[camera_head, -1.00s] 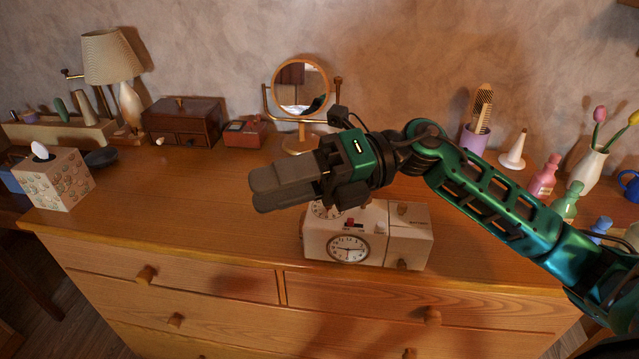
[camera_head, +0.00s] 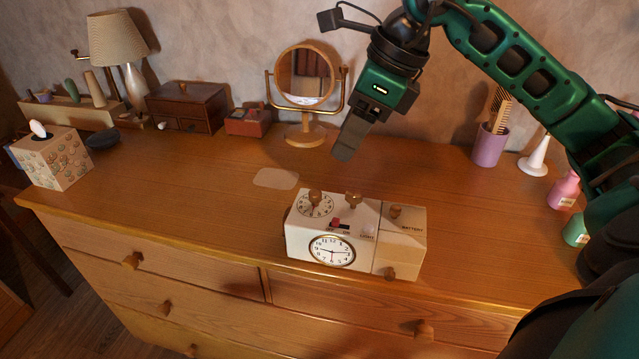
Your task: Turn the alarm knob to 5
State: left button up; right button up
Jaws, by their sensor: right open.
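A cream alarm clock box (camera_head: 345,235) stands on the dresser top near its front edge. Its front carries a round clock face (camera_head: 331,251). On its top are a dial with a wooden knob (camera_head: 315,199) at the left, a second wooden knob (camera_head: 353,199), a red switch (camera_head: 338,223) and a battery lid with a knob (camera_head: 396,211). The dial's numbers are too small to read. My right gripper (camera_head: 346,150) hangs above and behind the clock, pointing down, apart from it and empty. The view is edge-on to its fingers. My left gripper is out of view.
A round mirror (camera_head: 304,77), small red box (camera_head: 248,122) and brown drawer box (camera_head: 187,107) stand at the back. A tissue box (camera_head: 52,157) is at left; a purple cup (camera_head: 489,146) and pink bottle (camera_head: 564,190) are at right. The dresser top (camera_head: 190,190) left of the clock is clear.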

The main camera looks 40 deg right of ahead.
aim_at(317, 192)
jog(key=b+x, duration=0.1)
jog(key=x, duration=1)
jog(key=shift+a, duration=0.1)
jog(key=shift+c, duration=0.4)
grip_shut()
